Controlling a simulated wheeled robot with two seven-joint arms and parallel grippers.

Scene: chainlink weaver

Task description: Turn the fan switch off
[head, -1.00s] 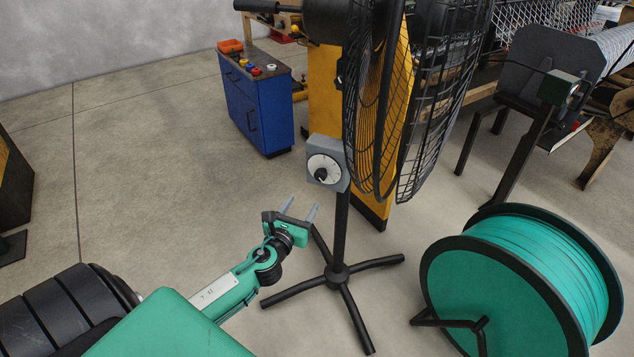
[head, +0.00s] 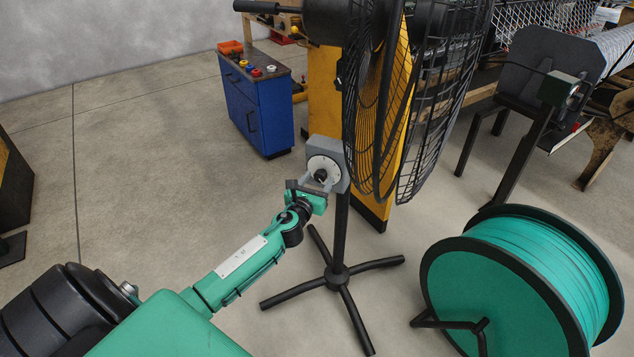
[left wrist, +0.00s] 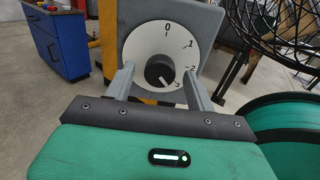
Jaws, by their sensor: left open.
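The fan (head: 400,100) stands on a black pole with a splayed foot. Its switch is a grey box (head: 342,160) on the pole with a white round dial and a black knob (head: 321,174). In the left wrist view the dial (left wrist: 150,48) is marked 0, 1, 2, 3, and the knob (left wrist: 159,71) points toward 3. My left gripper (head: 318,182) is open, its two grey fingers in front of the dial's lower part. In the left wrist view its fingers (left wrist: 160,84) stand either side of the knob; I cannot tell whether they touch it. My right gripper is out of view.
A large green cable spool (head: 510,280) stands on the floor at the right. A blue cabinet (head: 258,110) stands behind the switch, and a yellow panel (head: 325,95) is behind the fan.

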